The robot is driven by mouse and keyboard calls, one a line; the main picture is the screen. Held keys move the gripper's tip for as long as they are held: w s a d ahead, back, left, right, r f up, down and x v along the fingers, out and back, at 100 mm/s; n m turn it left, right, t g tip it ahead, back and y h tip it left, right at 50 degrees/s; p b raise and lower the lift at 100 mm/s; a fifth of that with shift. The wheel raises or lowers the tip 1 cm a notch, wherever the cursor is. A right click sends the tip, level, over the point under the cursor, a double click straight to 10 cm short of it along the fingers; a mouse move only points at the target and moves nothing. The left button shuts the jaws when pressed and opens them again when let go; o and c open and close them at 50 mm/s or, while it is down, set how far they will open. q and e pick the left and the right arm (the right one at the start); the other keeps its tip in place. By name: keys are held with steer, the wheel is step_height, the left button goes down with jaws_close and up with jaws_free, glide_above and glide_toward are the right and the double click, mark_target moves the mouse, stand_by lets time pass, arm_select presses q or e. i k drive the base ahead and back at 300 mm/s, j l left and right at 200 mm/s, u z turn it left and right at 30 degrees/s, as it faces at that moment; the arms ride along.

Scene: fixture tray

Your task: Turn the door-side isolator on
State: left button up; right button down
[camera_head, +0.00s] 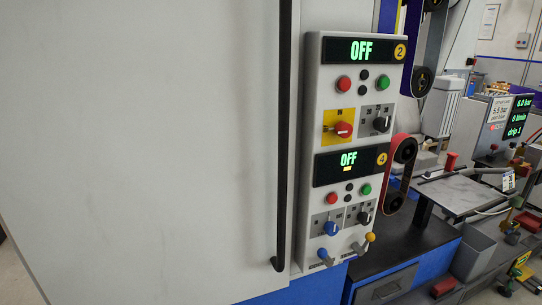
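A grey control panel (310,150) stands beside a large pale door (150,140) with a long black vertical handle (282,140). On the panel's door side, a red rotary switch (343,130) sits on a yellow plate, its handle roughly horizontal. Below it on the same side is a blue rotary switch (331,229) on a grey plate. Black rotary switches (381,124) and (363,217) sit to their right. Neither gripper is in view.
Red buttons (344,84) and green buttons (383,83) sit under each display. Blue-tipped (323,254) and yellow-tipped (370,237) levers stick out at the panel's bottom. A belt machine (402,160) and a cluttered bench (465,195) stand to the right.

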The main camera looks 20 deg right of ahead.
mark_target(344, 130)
steer(key=z, duration=1.3)
